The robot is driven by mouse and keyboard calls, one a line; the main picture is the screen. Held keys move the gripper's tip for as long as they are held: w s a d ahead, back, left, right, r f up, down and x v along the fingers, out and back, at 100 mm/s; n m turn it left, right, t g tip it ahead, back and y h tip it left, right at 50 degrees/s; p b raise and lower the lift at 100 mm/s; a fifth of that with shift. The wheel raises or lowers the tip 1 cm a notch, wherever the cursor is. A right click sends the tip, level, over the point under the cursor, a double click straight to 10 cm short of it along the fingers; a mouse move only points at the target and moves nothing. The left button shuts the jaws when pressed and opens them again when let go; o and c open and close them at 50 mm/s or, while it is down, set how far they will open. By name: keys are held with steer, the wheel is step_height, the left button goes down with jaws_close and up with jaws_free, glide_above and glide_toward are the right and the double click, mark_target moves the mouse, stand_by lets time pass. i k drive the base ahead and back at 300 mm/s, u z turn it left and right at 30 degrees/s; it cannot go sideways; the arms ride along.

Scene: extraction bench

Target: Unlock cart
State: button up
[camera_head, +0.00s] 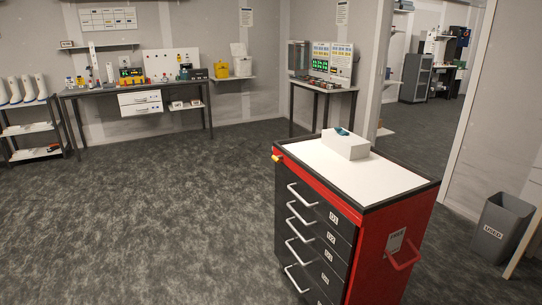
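A red and black drawer cart (395,255) stands upright at the lower right of the head view. Its dark front has several drawers with silver bar handles, and the drawers look closed. A small yellow part (277,158) sits at the top left corner of the cart; I cannot tell whether it is a lock. My gripper is not in view.
A grey bin (499,229) marked USED stands at the right. A workbench (135,90) and a boot rack (30,128) line the back left wall. A smaller table (324,88) is behind the cart. The carpet (150,220) left of the cart is clear.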

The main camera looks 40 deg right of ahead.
mark_target(277, 158)
steer(key=u, duration=0.1)
steer(key=i, duration=1.3)
steer(key=u, duration=0.2)
